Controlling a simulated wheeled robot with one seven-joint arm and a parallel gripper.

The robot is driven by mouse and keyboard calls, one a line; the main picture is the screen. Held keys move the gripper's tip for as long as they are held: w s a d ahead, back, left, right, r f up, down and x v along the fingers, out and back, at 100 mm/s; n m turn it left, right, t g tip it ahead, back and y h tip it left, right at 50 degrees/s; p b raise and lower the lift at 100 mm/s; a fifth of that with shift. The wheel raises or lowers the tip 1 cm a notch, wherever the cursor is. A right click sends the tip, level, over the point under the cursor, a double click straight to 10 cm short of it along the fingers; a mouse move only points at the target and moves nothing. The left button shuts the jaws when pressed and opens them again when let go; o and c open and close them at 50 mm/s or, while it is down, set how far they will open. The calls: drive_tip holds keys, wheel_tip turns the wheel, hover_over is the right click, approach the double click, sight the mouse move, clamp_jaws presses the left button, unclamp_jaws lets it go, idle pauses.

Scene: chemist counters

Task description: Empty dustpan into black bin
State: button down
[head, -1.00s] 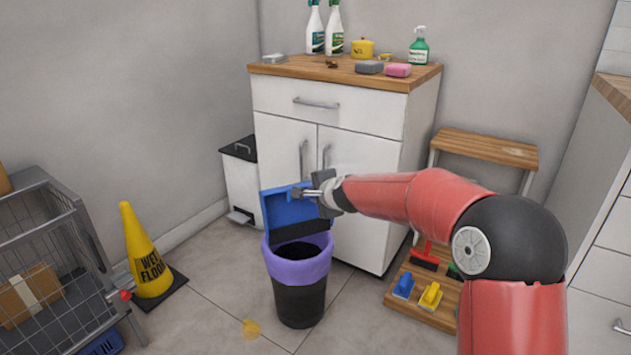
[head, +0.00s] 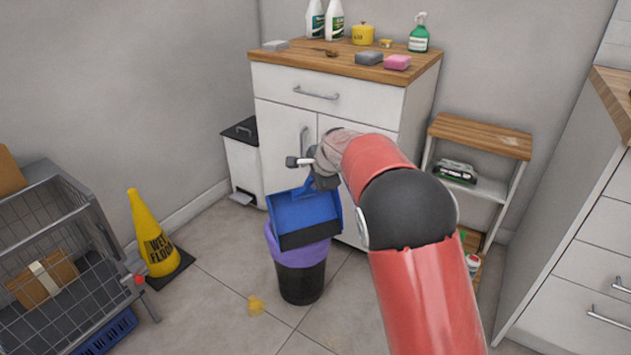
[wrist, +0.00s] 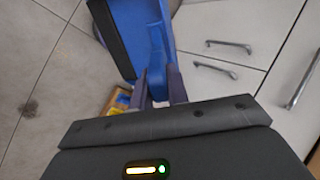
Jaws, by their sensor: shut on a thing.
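My gripper (head: 312,178) is shut on the handle of the blue dustpan (head: 303,213). The dustpan has a black front lip and is held over the black bin (head: 302,283), which has a purple liner folded over its rim. The pan's face shows toward the head camera, with the black lip lowest. It hides most of the bin's opening. I see no debris on the pan's visible face. In the wrist view the gripper (wrist: 160,88) has its fingers on either side of the blue handle, and the dustpan (wrist: 130,35) reaches up and away from them.
A white cabinet (head: 280,120) with a wooden top stands behind the bin. A white pedal bin (head: 243,165), a yellow wet-floor cone (head: 153,240) and a wire cart (head: 60,262) stand to the left. A wooden step shelf (head: 482,136) stands right.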

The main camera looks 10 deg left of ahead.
wheel_tip(320, 180, up, 2)
drive_tip(key=shift+w+g+h, duration=0.15)
drive_tip(key=shift+g+h, duration=0.75)
drive_tip(key=shift+g, duration=0.3)
drive_tip(key=shift+d+r+g, duration=0.1)
drive_tip(key=shift+r+g, duration=0.2)
drive_tip(key=shift+g, duration=0.1)
drive_tip(key=shift+d, duration=0.1)
